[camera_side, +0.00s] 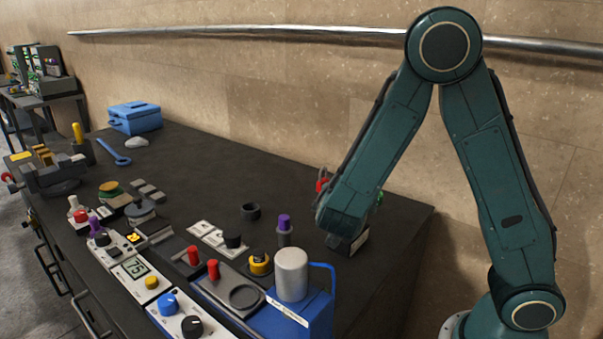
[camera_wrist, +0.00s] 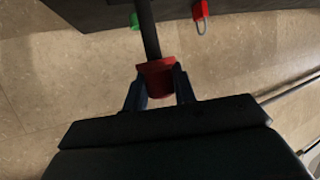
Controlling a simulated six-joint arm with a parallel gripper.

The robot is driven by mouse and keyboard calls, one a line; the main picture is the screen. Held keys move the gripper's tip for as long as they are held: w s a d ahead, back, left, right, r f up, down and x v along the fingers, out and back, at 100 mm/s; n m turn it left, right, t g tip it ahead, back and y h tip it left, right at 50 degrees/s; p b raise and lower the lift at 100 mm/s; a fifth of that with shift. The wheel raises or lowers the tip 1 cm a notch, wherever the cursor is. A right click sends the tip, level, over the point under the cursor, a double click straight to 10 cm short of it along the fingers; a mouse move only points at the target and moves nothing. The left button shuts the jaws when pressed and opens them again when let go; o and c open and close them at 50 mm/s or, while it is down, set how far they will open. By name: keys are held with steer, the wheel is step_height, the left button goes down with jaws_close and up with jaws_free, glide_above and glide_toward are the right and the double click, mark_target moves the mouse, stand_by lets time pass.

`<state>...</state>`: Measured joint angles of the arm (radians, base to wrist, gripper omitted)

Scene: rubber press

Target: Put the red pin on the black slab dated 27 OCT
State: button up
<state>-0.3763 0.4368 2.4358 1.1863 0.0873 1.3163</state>
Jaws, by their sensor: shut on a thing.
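In the wrist view my gripper (camera_wrist: 158,86) is shut on a red piece (camera_wrist: 156,71) with a dark rod running up from it to a dark panel. I take it for the red pin. In the side view my gripper's fingers are hidden behind my forearm at the bench's right end. Two other red upright pieces (camera_side: 194,256) and (camera_side: 213,270) stand on dark flat slabs (camera_side: 178,262) and (camera_side: 236,284) near the front. No date of 27 OCT is legible, so I cannot tell which slab bears it.
A red padlock (camera_wrist: 200,10) and a green piece (camera_wrist: 135,21) sit by the dark panel. The back middle of the bench (camera_side: 220,170) is clear.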

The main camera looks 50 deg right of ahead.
steer(key=shift+f, duration=0.1)
steer(key=o, duration=1)
steer(key=shift+o, duration=0.2)
steer(key=shift+a+r, duration=0.15)
steer(key=shift+r, duration=0.05)
steer(key=v, duration=1.1)
steer(key=shift+s+a, duration=0.25)
steer(key=shift+a, duration=0.05)
steer(key=shift+r, duration=0.1)
